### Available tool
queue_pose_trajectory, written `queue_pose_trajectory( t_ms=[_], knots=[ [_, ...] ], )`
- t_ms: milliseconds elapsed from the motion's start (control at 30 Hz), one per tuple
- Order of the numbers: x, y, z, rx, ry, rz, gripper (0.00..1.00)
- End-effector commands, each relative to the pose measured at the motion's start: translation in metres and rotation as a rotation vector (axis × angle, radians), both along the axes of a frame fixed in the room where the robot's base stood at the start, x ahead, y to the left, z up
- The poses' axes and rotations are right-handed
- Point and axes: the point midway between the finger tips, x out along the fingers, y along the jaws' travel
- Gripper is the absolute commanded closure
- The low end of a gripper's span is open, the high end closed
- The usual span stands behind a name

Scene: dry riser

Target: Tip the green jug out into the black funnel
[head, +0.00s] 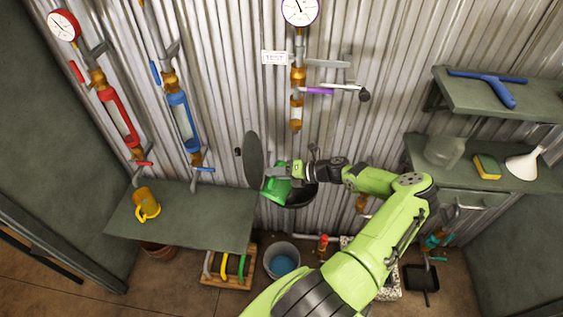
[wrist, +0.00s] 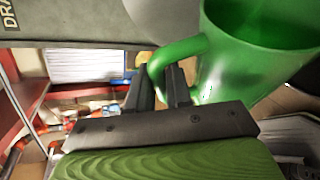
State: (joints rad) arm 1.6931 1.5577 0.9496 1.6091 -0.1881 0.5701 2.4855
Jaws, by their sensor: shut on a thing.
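The green jug (head: 275,189) hangs in the air near the wall, to the right of the upright grey disc. My gripper (head: 285,171) is shut on its handle; the wrist view shows the fingers (wrist: 162,85) around the handle of the jug (wrist: 240,65). The jug looks tilted in the head view; its inside shows green in the wrist view, and I cannot tell what it holds. The black funnel (head: 300,198) is just behind and right of the jug, partly hidden by the jug and my arm. I see no stream between them.
The grey disc (head: 254,160) stands close left of the jug. A yellow jug (head: 146,204) is on the left shelf (head: 195,215). A bucket (head: 282,260) with blue contents is on the floor below. Gauges and coloured tubes line the wall. A white funnel (head: 524,164) lies on the right shelf.

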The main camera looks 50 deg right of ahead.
Motion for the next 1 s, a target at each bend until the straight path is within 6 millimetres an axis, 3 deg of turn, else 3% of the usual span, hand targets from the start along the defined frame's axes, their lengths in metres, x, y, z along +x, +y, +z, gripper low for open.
queue_pose_trajectory(
  t_ms=[333,533,700,1000],
  knots=[
    [-0.01,0.037,-0.031,-0.589,-0.155,0.004,1.0],
    [-0.007,0.029,-0.033,-0.933,-0.246,0.0,1.0],
    [-0.006,0.026,-0.03,-1.034,-0.273,-0.002,1.0],
    [-0.005,0.027,-0.027,-1.04,-0.278,0.003,1.0]
  ],
)
